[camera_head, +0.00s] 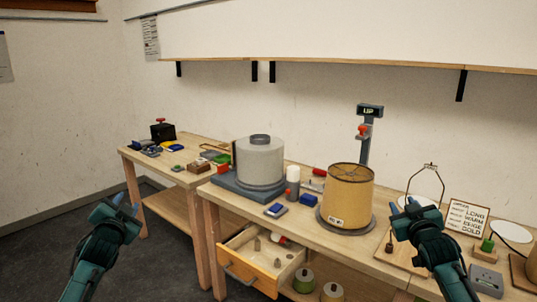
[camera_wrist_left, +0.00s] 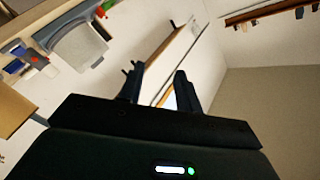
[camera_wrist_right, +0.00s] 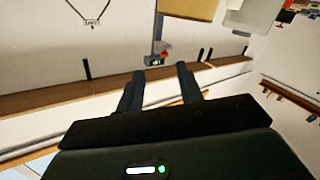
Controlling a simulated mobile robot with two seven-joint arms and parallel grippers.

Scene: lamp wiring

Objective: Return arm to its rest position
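My right gripper (camera_head: 413,204) is at the right, in front of the main bench (camera_head: 385,262). In the right wrist view its fingers (camera_wrist_right: 160,75) also stand apart and empty. In the head view it overlaps the bench; whether it touches anything there I cannot tell for sure.
A grey drum (camera_head: 260,160) and a tan lampshade (camera_head: 347,196) stand on the main bench. An open drawer (camera_head: 262,265) juts out below. A wire harp (camera_head: 425,182) and a text card (camera_head: 466,217) are near my right gripper. Dark floor (camera_head: 165,262) is free at left.

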